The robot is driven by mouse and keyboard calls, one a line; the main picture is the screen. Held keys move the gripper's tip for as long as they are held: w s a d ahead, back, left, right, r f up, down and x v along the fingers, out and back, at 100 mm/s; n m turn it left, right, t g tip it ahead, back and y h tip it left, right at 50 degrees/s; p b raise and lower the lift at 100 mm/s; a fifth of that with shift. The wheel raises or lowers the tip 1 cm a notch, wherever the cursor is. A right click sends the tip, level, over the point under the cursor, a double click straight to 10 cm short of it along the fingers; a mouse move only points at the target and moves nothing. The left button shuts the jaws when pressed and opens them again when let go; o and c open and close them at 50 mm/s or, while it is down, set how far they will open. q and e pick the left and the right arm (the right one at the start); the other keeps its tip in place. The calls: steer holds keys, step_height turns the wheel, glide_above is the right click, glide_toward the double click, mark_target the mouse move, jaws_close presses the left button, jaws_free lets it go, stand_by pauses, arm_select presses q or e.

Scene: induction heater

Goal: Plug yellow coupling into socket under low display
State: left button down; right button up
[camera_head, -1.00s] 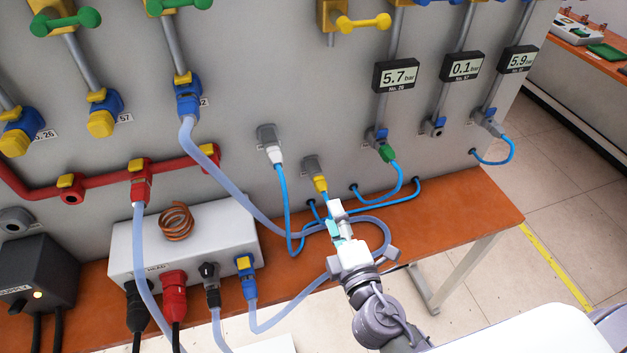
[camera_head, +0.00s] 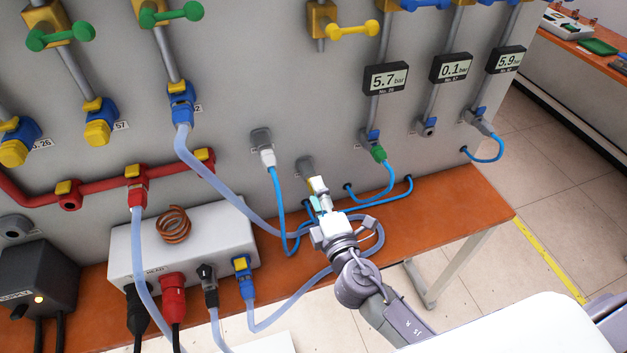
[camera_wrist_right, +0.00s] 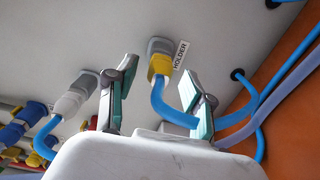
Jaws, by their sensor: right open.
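The yellow coupling (camera_wrist_right: 159,66) sits in a grey socket labelled HOLDER (camera_wrist_right: 161,46) in the right wrist view, with a blue hose hanging from it. In the head view my right gripper (camera_head: 318,195) largely hides it below the grey holder (camera_head: 305,166). My right gripper (camera_wrist_right: 157,85) is open, its two green-padded fingers apart on either side of the coupling and its hose. The low display (camera_head: 451,68) reads 0.1 bar. The grey socket (camera_head: 427,127) under it has no hose. My left gripper is not in view.
A white coupling (camera_head: 268,158) with a blue hose hangs left of the holder. A green coupling (camera_head: 378,154) is plugged under the 5.7 bar display (camera_head: 386,78). Loose hoses lie across the orange bench (camera_head: 460,205). A grey box (camera_head: 190,245) stands left.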

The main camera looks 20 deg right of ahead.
steer(key=shift+w, duration=1.25)
stand_by(0.3)
jaws_close()
steer(key=shift+s, duration=0.1)
stand_by(0.4)
steer(key=shift+s+d+b, duration=0.1)
steer(key=shift+s+b, duration=0.65)
steer(key=shift+s, duration=2.15)
steer(key=shift+r, duration=0.1)
